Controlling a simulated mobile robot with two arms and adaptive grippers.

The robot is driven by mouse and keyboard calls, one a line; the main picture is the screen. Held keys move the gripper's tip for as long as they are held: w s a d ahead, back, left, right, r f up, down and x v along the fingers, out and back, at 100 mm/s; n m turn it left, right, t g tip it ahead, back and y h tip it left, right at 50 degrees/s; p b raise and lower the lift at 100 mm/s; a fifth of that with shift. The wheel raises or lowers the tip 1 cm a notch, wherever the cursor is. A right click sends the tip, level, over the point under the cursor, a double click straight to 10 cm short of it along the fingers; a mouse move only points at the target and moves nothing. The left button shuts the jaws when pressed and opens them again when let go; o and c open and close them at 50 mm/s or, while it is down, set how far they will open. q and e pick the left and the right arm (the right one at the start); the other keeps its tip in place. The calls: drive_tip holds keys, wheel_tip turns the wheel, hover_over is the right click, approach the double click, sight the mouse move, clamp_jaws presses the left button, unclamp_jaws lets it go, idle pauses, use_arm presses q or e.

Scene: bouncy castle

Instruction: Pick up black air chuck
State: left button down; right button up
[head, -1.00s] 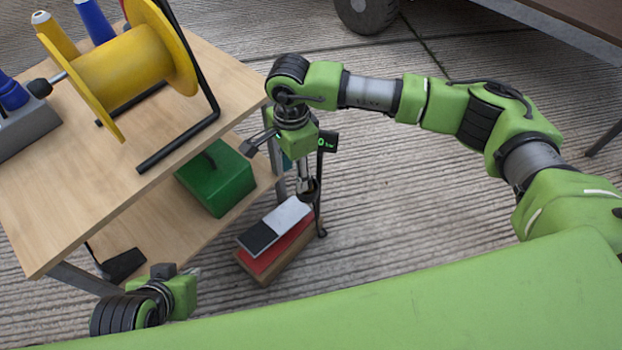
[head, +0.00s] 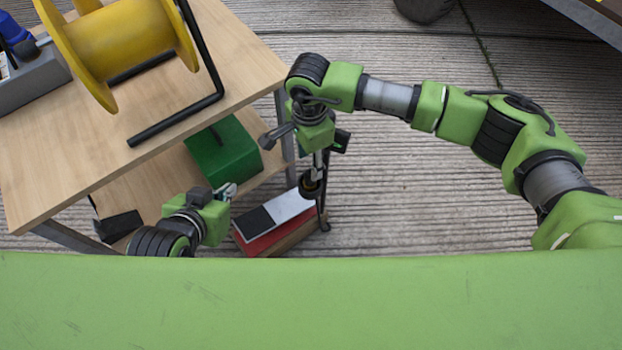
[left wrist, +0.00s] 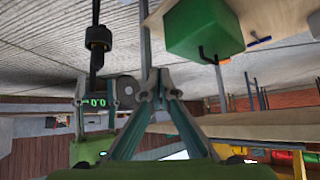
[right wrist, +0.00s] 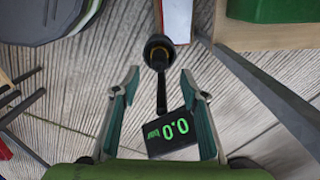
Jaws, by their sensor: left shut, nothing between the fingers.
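The black air chuck (head: 310,186) hangs under my right gripper (head: 318,152), at the end of a thin black stem, above the floor. In the right wrist view the chuck (right wrist: 158,50) lies just past the fingertips, and a gauge (right wrist: 167,134) reading 0.0 sits between the fingers. My right gripper (right wrist: 159,72) is open around the stem, with gaps on both sides. My left gripper (head: 231,190) is shut and empty, to the left of the chuck. In the left wrist view the chuck (left wrist: 97,40) is left of the closed left fingertips (left wrist: 157,84).
A wooden table (head: 150,120) with a yellow reel (head: 120,45) stands at left. A green box (head: 224,152) is on its lower shelf. Open floor (head: 420,190) is at right.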

sight(309, 172)
drive_tip(key=shift+f, duration=1.3)
wheel_tip(309, 172, down, 4)
drive_tip(key=shift+s+f+b, duration=0.1)
drive_tip(key=shift+f+b, duration=0.1)
drive_tip(key=shift+b, duration=0.65)
drive_tip(key=shift+f, duration=0.15)
use_arm(q)
drive_tip(key=w+d+r+t+h, duration=0.1)
drive_tip(key=w+d+r+t, duration=0.1)
drive_tip(key=w+r+t, duration=0.3)
wheel_tip(309, 172, up, 3)
drive_tip(key=shift+w+d+f, duration=0.1)
drive_tip(key=shift+w+d, duration=0.3)
drive_tip(key=shift+w, duration=0.35)
use_arm(e)
drive_tip(key=shift+c, duration=0.5)
clamp_jaws()
